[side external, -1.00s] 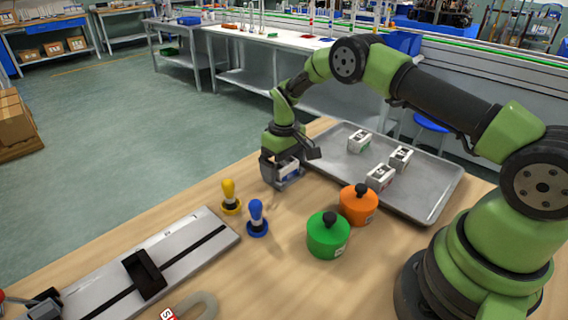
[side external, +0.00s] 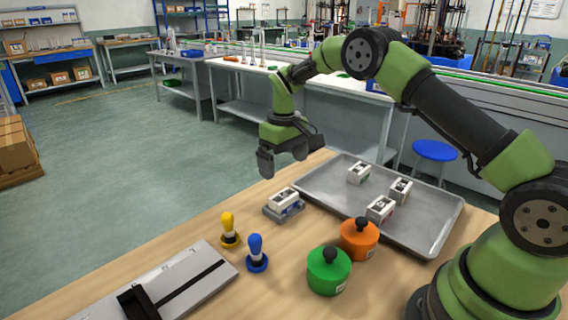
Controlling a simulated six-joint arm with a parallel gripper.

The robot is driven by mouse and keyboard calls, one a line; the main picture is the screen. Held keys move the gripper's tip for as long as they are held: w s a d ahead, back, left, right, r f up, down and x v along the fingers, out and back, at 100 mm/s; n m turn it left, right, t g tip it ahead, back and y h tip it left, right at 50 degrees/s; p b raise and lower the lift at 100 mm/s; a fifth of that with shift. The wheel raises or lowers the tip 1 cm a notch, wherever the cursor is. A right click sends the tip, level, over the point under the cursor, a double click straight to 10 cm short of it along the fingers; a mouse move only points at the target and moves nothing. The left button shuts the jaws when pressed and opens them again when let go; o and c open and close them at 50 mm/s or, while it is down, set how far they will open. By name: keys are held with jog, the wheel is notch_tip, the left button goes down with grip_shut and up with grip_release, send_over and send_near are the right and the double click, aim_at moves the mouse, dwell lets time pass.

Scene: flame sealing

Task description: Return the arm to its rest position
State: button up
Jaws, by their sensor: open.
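My gripper (side external: 284,160) is open and empty. It hangs in the air above and behind a small white block (side external: 283,199), apart from it. The white block rests on a grey base on the wooden table, just left of the metal tray (side external: 449,222). My arm reaches in from the right, bent high over the tray.
Three white blocks (side external: 359,172) sit in the tray. A green lidded pot (side external: 328,272) and an orange one (side external: 359,240) stand in front of it. Yellow (side external: 228,229) and blue (side external: 256,252) knobbed stamps stand to the left. A grey board with a black slot (side external: 165,285) lies front left.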

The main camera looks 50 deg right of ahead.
jog(key=s+a+r+m+t, duration=0.15)
jog(key=s+r, duration=0.25)
jog(key=r, duration=0.4)
jog(key=s+a+r+t, duration=0.25)
jog(key=s+r, duration=0.25)
jog(key=r, duration=0.4)
jog(key=s+a+r+m+t+y, duration=0.1)
jog(key=s+a, duration=0.1)
jog(key=s, duration=0.7)
jog(key=s+a+r+m+t+y, duration=0.1)
jog(key=s+a+t, duration=0.1)
jog(key=s, duration=0.7)
jog(key=shift+s+a+r, duration=0.2)
jog(key=shift+s+a, duration=0.15)
